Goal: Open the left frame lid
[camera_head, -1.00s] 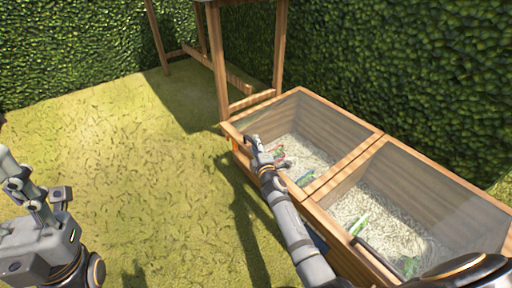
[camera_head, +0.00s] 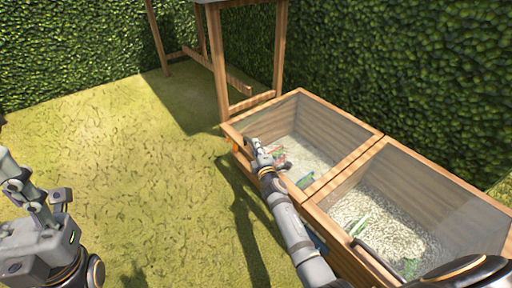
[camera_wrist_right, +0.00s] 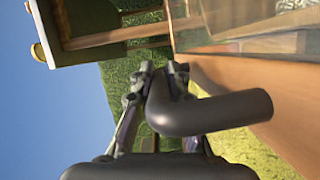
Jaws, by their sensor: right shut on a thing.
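The left frame is the farther of two joined wooden boxes. Its glass lid (camera_head: 322,125) lies shut on top, with flowers and pale bedding visible beneath. My right gripper (camera_head: 256,148) is at the lid's front edge, near its outer side. In the right wrist view a dark, bent handle (camera_wrist_right: 215,113) passes between the fingers of my right gripper (camera_wrist_right: 163,72), which is shut on it. In the head view the gripper hides this handle.
The right frame (camera_head: 345,180) adjoins on the near side, its glass lid down and its dark handle (camera_head: 378,258) at the front. A wooden stand (camera_head: 222,75) rises behind the left frame. A hedge (camera_head: 420,65) closes the back. Open grass (camera_head: 120,140) lies left.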

